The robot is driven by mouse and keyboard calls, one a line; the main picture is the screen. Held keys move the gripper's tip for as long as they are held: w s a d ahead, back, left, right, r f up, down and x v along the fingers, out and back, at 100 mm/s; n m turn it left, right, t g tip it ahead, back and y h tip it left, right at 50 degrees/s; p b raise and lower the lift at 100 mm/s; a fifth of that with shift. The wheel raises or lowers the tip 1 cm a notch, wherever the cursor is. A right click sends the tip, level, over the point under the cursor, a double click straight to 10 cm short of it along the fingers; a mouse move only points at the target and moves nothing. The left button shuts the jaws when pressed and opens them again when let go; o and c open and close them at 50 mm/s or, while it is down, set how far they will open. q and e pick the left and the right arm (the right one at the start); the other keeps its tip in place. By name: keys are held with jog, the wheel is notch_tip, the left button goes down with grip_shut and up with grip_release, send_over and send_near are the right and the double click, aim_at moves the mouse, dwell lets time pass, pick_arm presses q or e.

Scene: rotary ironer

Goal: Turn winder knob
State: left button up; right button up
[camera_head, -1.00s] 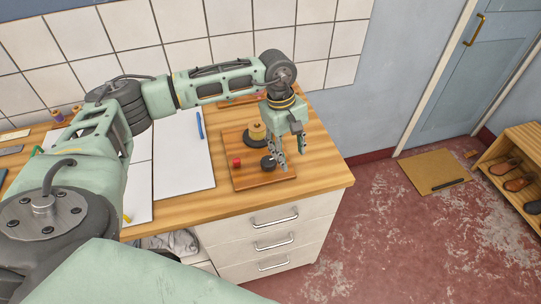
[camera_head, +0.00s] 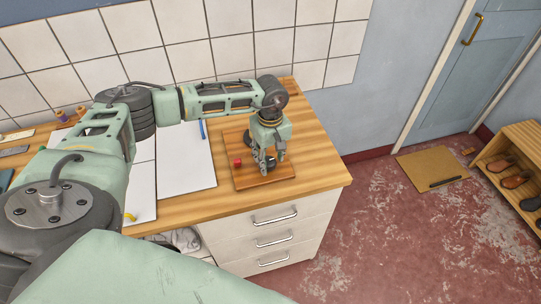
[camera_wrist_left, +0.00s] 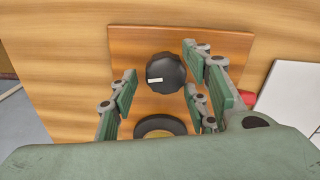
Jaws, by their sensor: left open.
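The winder knob (camera_wrist_left: 165,75) is a round black knob with a small pale mark, on a brown wooden board (camera_wrist_left: 232,45). In the wrist view it lies between the spread fingers of my left gripper (camera_wrist_left: 160,82), with a gap on each side. In the head view my left gripper (camera_head: 269,164) points down over the board and partly hides the knob (camera_head: 271,160). The gripper is open and holds nothing. A dark disc with a tan centre (camera_wrist_left: 160,127) shows partly behind the gripper body. My right gripper is not in view.
A small red part (camera_head: 238,162) sits on the board's left side. A white sheet (camera_head: 185,165) and a blue pen lie left of the board on the wooden worktop (camera_head: 312,172). White drawers (camera_head: 275,236) stand below. The worktop's right end is clear.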

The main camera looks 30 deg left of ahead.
pick_arm(q)
jog(key=c, duration=1)
